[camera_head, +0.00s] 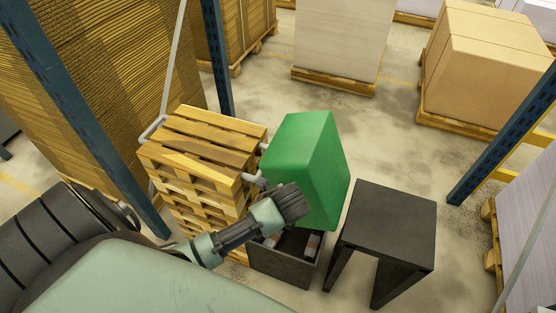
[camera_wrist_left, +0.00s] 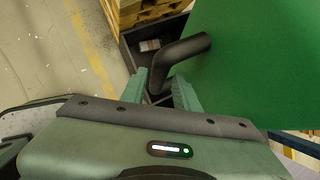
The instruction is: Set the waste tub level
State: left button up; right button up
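The green waste tub (camera_head: 316,160) is tilted and held up above a dark open bin (camera_head: 284,268). Its closed green faces point at the camera and its mouth is hidden. My left gripper (camera_head: 287,203) is at the tub's near left side. In the left wrist view, its fingers (camera_wrist_left: 163,92) are around a dark bent handle (camera_wrist_left: 185,49) on the tub (camera_wrist_left: 255,65), seemingly shut on it. The bin also shows in the left wrist view (camera_wrist_left: 131,52), with a small pale item inside. My right gripper is not in view.
A dark stool-like table (camera_head: 390,220) stands just right of the tub, its top bare. A stack of wooden pallets (camera_head: 205,145) is close on the left. Blue rack posts (camera_head: 105,130) flank the area. Open floor (camera_head: 400,150) lies behind the table.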

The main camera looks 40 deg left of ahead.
pick_arm(q)
jog(key=x, duration=0.3)
jog(key=shift+f, duration=0.45)
jog(key=shift+x, duration=1.15)
jog(key=shift+w+a+f, duration=0.2)
jog(key=shift+f, duration=0.2)
jog(key=c, duration=0.5)
grip_shut()
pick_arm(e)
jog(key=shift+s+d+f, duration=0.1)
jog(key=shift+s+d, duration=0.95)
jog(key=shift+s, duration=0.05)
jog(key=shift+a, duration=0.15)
